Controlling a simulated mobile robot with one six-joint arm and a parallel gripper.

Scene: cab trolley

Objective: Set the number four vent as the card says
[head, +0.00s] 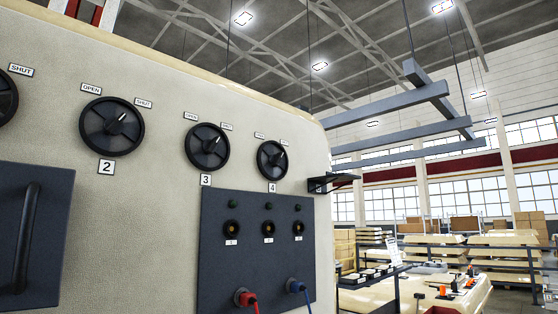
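The number four vent (272,160) is a round black dial on the upper right of the cream cab panel. Its pointer tilts up and to the right, toward the right-hand label. The plate reading 4 (272,188) sits below it. Its two small labels above are too small to read surely; dial 2 (112,126) has OPEN at left and SHUT at right. No readable card shows; a white sheet (393,252) stands at a rack on the right, its text too small to read. My gripper is not in view.
Dial 3 (207,147) sits left of the number four vent. A dark socket panel (215,270) with a red plug (246,298) and a blue plug (296,287) lies below. A black bracket (333,182) juts from the cab's right edge. A dark handle (25,238) is at lower left.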

